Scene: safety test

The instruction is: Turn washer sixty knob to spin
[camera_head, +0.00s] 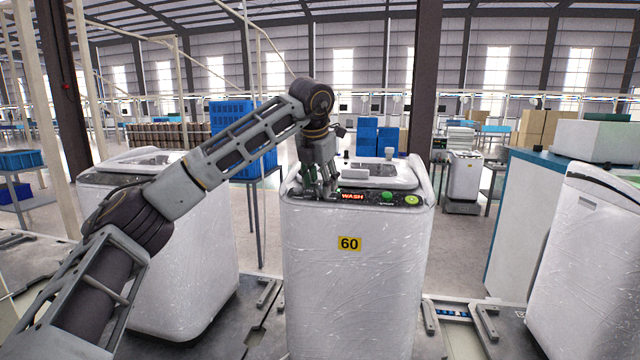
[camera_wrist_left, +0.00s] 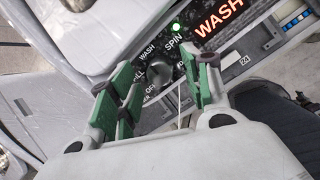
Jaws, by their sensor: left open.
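The washer marked 60 (camera_head: 350,280) stands upright in the middle of the head view, wrapped in wrinkled clear film. Its display (camera_head: 352,196) glows WASH in orange-red. My left gripper (camera_head: 320,194) points down at the left end of its panel and hides the knob there. In the left wrist view, the grey round knob (camera_wrist_left: 157,78) sits between the green-padded fingers of my left gripper (camera_wrist_left: 160,88), which is open. FILL, WASH, SPIN and OFF labels ring the knob. A green light (camera_wrist_left: 176,27) is lit beside SPIN. Finger contact with the knob cannot be told. My right gripper is out of view.
A green button (camera_head: 387,197) and a yellow-green round control (camera_head: 412,200) sit right of the display. Another white washer (camera_head: 195,270) stands at left and a white machine (camera_head: 590,260) at right. Blue crates (camera_head: 232,125) stand behind my left arm.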

